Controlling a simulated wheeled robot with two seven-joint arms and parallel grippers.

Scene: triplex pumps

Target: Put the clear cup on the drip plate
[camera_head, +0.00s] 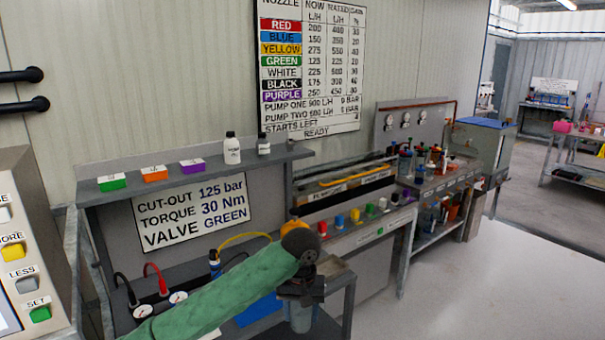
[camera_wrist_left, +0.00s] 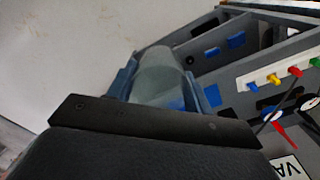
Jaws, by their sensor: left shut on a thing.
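My left gripper (camera_head: 300,300) hangs at the front right of the near bench, at the end of my green-sleeved arm. It is shut on the clear cup (camera_head: 301,320), a see-through greyish cup whose lower part shows below the gripper. In the left wrist view the clear cup (camera_wrist_left: 160,72) sits between the two bluish fingers (camera_wrist_left: 162,92). I cannot pick out the drip plate for certain. A flat grey-brown piece (camera_head: 332,268) shows just right of my gripper, partly hidden. My right gripper is not in view.
A blue mat (camera_head: 260,309) lies on the bench left of the gripper. Two gauges (camera_head: 178,297) with red and black hoses stand farther left. A shelf (camera_head: 220,168) holds small coloured boxes and two bottles. Open floor (camera_head: 480,290) lies to the right.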

